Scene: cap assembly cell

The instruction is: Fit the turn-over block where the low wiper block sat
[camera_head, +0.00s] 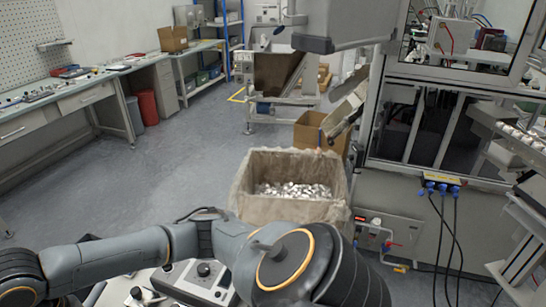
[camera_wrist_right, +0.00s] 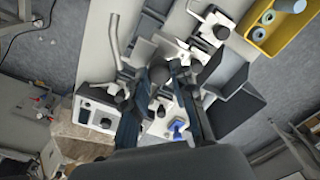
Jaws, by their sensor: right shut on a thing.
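In the right wrist view my right gripper (camera_wrist_right: 163,78) is shut on a small dark grey part (camera_wrist_right: 158,75) with a rounded top, held between its two dark fingers above the white bench (camera_wrist_right: 165,20). Most of the part is hidden by the fingers, and I cannot tell whether it is the turn-over block. I cannot pick out the low wiper block or its seat. White and dark fixture pieces (camera_wrist_right: 150,48) lie just beyond the fingertips; whether the held part touches them is unclear. My left gripper is not in view.
A dark grey open tray (camera_wrist_right: 238,100) and a yellow bin (camera_wrist_right: 262,38) with round parts are to the right. A white control box (camera_wrist_right: 98,112) is at left; a control panel (camera_head: 200,280) shows in the head view. Beyond stands a lined crate (camera_head: 290,208) of small shiny parts.

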